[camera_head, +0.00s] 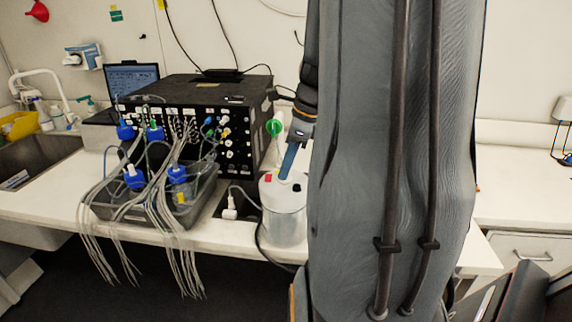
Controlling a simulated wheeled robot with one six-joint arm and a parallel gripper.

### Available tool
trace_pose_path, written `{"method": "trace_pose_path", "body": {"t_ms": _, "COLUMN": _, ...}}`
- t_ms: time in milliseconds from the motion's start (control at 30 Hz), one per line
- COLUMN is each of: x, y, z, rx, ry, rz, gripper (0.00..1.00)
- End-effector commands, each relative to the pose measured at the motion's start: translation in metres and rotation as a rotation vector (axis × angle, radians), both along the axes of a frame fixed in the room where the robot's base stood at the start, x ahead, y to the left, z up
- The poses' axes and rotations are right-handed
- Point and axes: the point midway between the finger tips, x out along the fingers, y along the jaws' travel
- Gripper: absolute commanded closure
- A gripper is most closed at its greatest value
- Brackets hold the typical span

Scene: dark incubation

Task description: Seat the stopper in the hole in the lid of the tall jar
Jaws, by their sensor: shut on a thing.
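The tall jar (284,226) stands on the bench near its front edge, just left of my arm. It is a translucent white cylinder with a white lid (275,190). A small red piece (268,178) and a small dark spot (297,187) show on the lid; I cannot tell which marks the hole. My gripper (285,176) points down over the lid, with a blue finger seen side-on. It is shut on what seems to be the stopper, which is mostly hidden at the fingertips. I cannot tell whether the stopper touches the lid.
My arm covers the space right of the jar. A black instrument box (200,110) stands behind it. A grey tray (115,210) holds blue-capped bottles with many hanging tubes. A white plug (229,205) and cable lie left of the jar. The right bench (520,200) is largely clear.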

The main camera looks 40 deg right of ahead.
Motion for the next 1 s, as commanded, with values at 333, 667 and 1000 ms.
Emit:
{"method": "trace_pose_path", "body": {"t_ms": 333, "x": 0.0, "y": 0.0, "z": -0.007, "rx": 0.0, "ry": 0.0, "rz": 0.0, "gripper": 0.83}}
{"method": "trace_pose_path", "body": {"t_ms": 667, "x": 0.0, "y": 0.0, "z": -0.007, "rx": 0.0, "ry": 0.0, "rz": 0.0, "gripper": 0.66}}
{"method": "trace_pose_path", "body": {"t_ms": 1000, "x": -0.007, "y": -0.008, "z": 0.025, "rx": -0.004, "ry": -0.004, "rz": -0.002, "gripper": 0.66}}
